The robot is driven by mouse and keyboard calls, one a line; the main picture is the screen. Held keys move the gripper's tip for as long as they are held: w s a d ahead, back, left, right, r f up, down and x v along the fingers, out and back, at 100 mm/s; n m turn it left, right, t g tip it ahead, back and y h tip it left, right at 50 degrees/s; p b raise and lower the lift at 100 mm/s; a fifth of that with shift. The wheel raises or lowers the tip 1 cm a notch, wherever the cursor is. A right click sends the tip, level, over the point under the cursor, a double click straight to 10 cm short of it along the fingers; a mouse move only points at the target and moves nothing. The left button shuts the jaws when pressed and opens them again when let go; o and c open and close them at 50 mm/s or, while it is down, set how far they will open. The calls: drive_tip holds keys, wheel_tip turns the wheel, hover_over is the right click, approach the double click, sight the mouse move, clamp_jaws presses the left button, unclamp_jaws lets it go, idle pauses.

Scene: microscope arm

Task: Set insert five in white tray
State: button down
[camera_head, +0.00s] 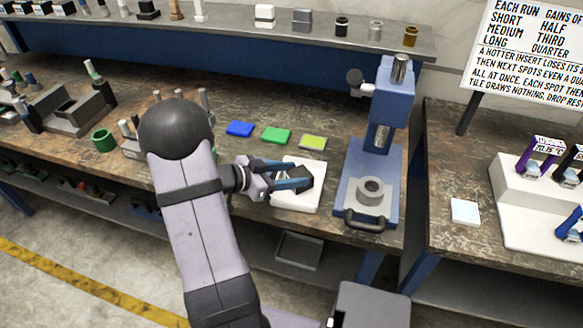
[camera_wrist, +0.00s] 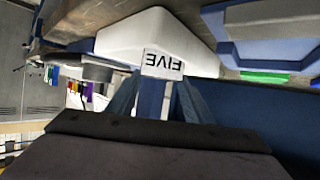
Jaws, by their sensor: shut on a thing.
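My gripper (camera_head: 286,182) is over the white tray (camera_head: 283,202) on the bench, left of the blue press. In the wrist view, its blue fingers (camera_wrist: 157,95) are shut on a small pale piece, insert five (camera_wrist: 163,65), whose label FIVE reads upside down. A large white shape behind it appears to be the tray (camera_wrist: 125,35). In the head view the fingers cover part of the tray and the insert cannot be made out clearly. I cannot tell whether the insert touches the tray.
The blue press (camera_head: 388,130) stands close right of the tray. Blue (camera_head: 240,129), green (camera_head: 276,136) and yellow-green (camera_head: 313,143) tiles lie behind it. A white stand (camera_head: 515,185) with labelled holders and a pale tile (camera_head: 465,211) are on the right bench.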

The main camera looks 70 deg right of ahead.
idle(0.4)
drive_tip(key=c, duration=0.9)
unclamp_jaws()
drive_tip(key=shift+f, duration=0.15)
drive_tip(key=shift+w+a+r, duration=0.35)
drive_tip(key=shift+w+a, duration=0.05)
drive_tip(key=b+v, duration=0.1)
drive_tip(key=v, duration=1)
drive_tip(key=shift+s, duration=0.1)
